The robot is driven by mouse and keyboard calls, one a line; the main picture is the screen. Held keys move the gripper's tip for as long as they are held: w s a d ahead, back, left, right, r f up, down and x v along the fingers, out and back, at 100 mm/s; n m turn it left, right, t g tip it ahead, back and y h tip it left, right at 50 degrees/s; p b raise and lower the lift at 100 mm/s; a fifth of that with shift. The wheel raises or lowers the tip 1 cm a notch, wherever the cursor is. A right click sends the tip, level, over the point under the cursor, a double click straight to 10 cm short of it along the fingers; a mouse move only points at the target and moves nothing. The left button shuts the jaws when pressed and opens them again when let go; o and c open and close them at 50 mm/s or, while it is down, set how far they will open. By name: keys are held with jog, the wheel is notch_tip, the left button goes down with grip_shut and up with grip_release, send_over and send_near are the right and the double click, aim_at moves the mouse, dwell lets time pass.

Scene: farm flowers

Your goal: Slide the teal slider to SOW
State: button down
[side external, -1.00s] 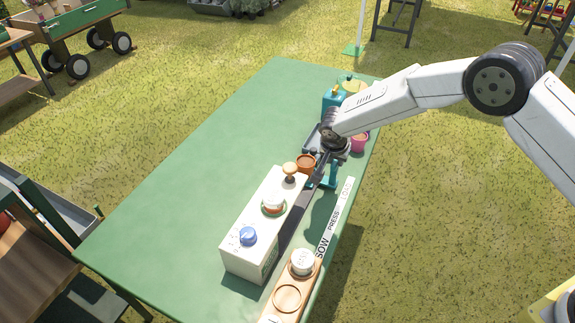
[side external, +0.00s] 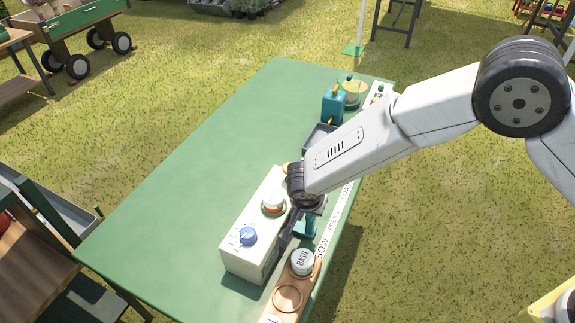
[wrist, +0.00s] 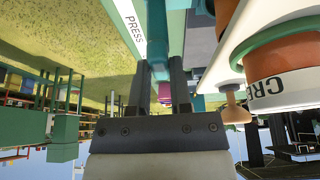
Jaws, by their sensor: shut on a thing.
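The teal slider (side external: 307,226) stands upright by the dark track (side external: 286,238) in the side view, alongside the label strip. It is level with the stretch between PRESS (side external: 333,221) and SOW (side external: 321,248), nearer SOW. In the wrist view the slider (wrist: 157,38) runs between my two dark fingers. My gripper (wrist: 158,72) is shut on it. In the side view my wrist hides the slider's top and most of the fingers.
A cream box (side external: 247,262) with a blue knob (side external: 248,236) stands left of the track. A wooden holder (side external: 272,312) with a BASIL-labelled cap (side external: 303,262) is near the front. The green table (side external: 190,180) is clear on the left.

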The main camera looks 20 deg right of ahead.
jog(key=shift+s+a, duration=1)
jog(key=shift+a, duration=0.05)
jog(key=c, duration=0.5)
grip_release()
jog(key=shift+s, duration=0.1)
jog(key=shift+c, duration=0.2)
jog(key=shift+r, duration=0.1)
jog(key=shift+a+r, duration=0.15)
jog(key=shift+r, duration=0.35)
send_near(308, 222)
jog(key=shift+r, duration=0.25)
